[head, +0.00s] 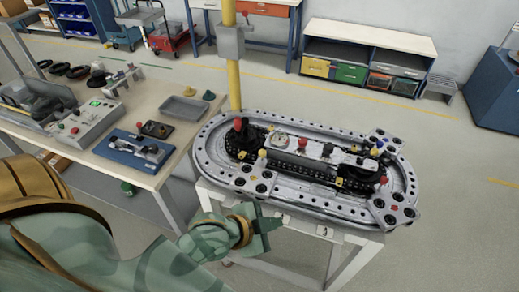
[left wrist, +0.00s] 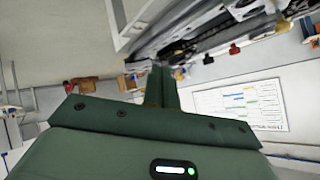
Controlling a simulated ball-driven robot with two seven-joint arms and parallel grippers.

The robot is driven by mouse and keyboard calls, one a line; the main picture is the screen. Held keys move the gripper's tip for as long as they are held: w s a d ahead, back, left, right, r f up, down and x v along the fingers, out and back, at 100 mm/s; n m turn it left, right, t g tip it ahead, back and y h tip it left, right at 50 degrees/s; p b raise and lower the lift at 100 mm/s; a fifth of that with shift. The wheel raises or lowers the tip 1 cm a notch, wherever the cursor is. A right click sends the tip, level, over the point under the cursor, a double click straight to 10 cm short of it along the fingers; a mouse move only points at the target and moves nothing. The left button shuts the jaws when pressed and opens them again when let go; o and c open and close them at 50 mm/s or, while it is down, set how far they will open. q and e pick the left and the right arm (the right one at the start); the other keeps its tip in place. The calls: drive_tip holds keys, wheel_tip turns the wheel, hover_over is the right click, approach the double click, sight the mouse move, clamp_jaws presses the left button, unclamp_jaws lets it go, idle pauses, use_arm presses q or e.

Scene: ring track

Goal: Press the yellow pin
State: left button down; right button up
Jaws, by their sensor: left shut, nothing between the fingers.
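The ring track (head: 290,208) stands on a white-framed table, an oval grey metal loop with rows of dark holes. Several small yellow parts sit on it. I cannot tell which is the yellow pin. My left gripper (head: 274,223) is in front of the track's near edge, apart from the yellow parts. Its fingers are shut and empty, also in the left wrist view (left wrist: 163,88). My right gripper is not in view.
A red-topped lever (head: 238,124) rises at the track's left end. A yellow post (head: 233,80) stands behind the track. A workbench (head: 180,135) at left holds a control box, a grey tray and a blue fixture. The floor at right is clear.

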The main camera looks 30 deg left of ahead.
use_arm(q)
drive_tip(key=w+d+r+t+h, duration=0.3)
drive_tip(key=d+r+h, duration=0.2)
drive_tip(key=r, duration=0.5)
drive_tip(key=w+a+r+n+t, duration=0.3)
drive_tip(key=t, duration=0.1)
drive_tip(key=w+a+f+n+g+y, duration=0.1)
drive_tip(key=a+f+n+y, duration=0.3)
drive_tip(key=a, duration=0.4)
drive_tip(key=w+a+f+n+g+y, duration=0.1)
drive_tip(key=w+a+f+n+y, duration=0.2)
drive_tip(key=a+f+n+y, duration=0.2)
drive_tip(key=a+n+y, duration=0.1)
drive_tip(key=a+y, duration=0.2)
drive_tip(key=shift+a+f+y, duration=0.2)
drive_tip(key=shift+a+y, duration=0.15)
drive_tip(key=shift+y, duration=0.05)
drive_tip(key=shift+w, duration=0.15)
